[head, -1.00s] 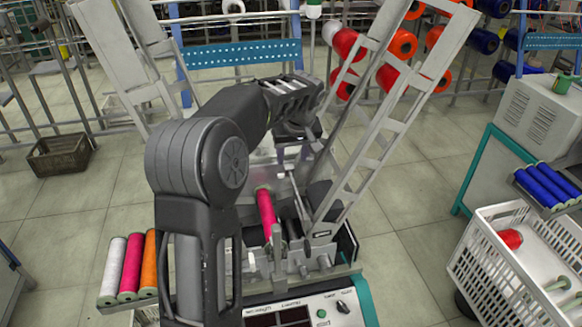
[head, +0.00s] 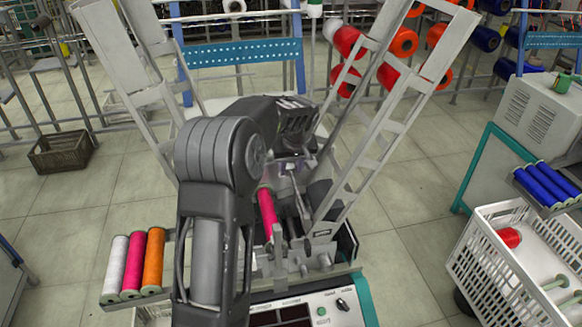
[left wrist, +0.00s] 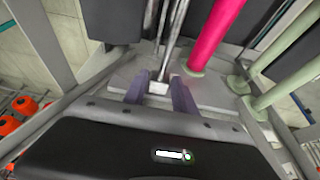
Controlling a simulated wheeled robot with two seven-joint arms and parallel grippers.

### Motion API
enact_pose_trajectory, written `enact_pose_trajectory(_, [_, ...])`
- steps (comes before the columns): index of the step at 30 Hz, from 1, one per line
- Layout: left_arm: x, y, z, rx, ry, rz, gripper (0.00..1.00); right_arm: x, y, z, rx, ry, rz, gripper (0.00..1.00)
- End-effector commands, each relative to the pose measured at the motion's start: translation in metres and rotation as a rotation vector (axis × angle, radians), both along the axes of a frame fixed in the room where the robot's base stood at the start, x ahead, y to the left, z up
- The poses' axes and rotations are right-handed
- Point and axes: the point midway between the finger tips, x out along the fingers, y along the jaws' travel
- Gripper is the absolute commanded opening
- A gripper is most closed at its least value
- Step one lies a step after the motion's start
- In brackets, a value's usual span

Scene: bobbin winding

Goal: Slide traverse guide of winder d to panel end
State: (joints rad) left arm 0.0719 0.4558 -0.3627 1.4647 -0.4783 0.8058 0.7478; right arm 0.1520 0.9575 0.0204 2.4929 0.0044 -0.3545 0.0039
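My left gripper (head: 287,172) reaches down into the winder in the middle of the head view. In the left wrist view its two purple-grey fingers (left wrist: 160,92) are apart. A small pale metal block (left wrist: 158,88), which looks like the traverse guide, sits between the fingertips at the end of thin rods, with narrow gaps on both sides. My arm hides part of the winder. My right gripper is not in view.
Tall grey ladder-like frames (head: 388,122) rise on both sides of the gripper. White, pink and orange bobbins (head: 132,262) lie at the left. A white crate (head: 500,262) and blue bobbins (head: 548,183) are at the right. A control panel (head: 300,312) is in front.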

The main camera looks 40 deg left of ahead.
Motion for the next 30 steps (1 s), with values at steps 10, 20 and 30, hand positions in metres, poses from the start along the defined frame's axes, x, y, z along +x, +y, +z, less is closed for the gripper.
enact_pose_trajectory(10, [0.0, -0.0002, 0.0003, 0.0, 0.0, 0.0, 0.03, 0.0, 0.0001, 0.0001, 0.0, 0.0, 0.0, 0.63])
enact_pose_trajectory(20, [0.0001, -0.0001, 0.0003, 0.0, 0.0, 0.0, 0.0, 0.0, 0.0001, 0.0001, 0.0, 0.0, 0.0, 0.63])
enact_pose_trajectory(30, [0.0001, -0.0001, 0.0003, 0.0, 0.0, 0.0, 0.0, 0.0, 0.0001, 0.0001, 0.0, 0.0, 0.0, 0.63])
